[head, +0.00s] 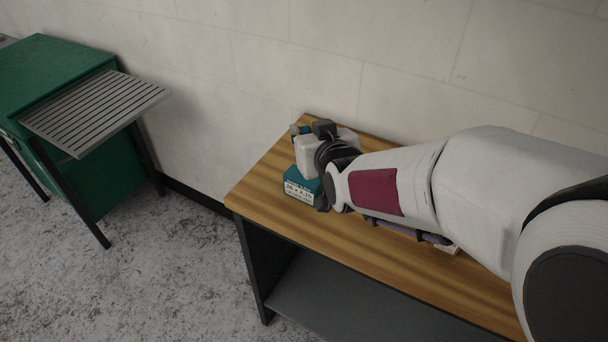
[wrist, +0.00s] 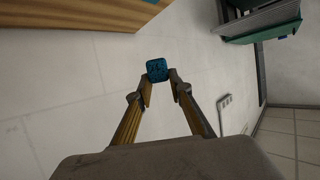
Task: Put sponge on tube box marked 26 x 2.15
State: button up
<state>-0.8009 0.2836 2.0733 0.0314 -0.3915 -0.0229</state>
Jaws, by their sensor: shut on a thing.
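The teal tube box (head: 302,187) sits near the left end of the wooden bench, its white label reading 26 x 2.15. My gripper (wrist: 159,76) is shut on a small blue, textured block, the sponge (wrist: 157,68), held at its fingertips. In the head view, a bit of blue (head: 304,130) shows at the gripper's end, above and slightly behind the labelled box. My wrist hides part of the box's right side.
The wooden bench top (head: 262,190) is bare at the left end. A green cabinet (head: 50,75) with a slatted shelf (head: 95,110) stands left. The pale wall (head: 260,70) is close behind.

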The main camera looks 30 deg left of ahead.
send_over(304, 186)
jog(key=w, duration=0.1)
jog(key=shift+w+a+f, duration=0.1)
jog(key=shift+w+f, duration=0.05)
jog(key=shift+f, duration=3)
jog(key=shift+f, duration=1.85)
jog(key=shift+f, duration=0.15)
jog(key=o, duration=0.7)
jog(key=shift+r, duration=0.2)
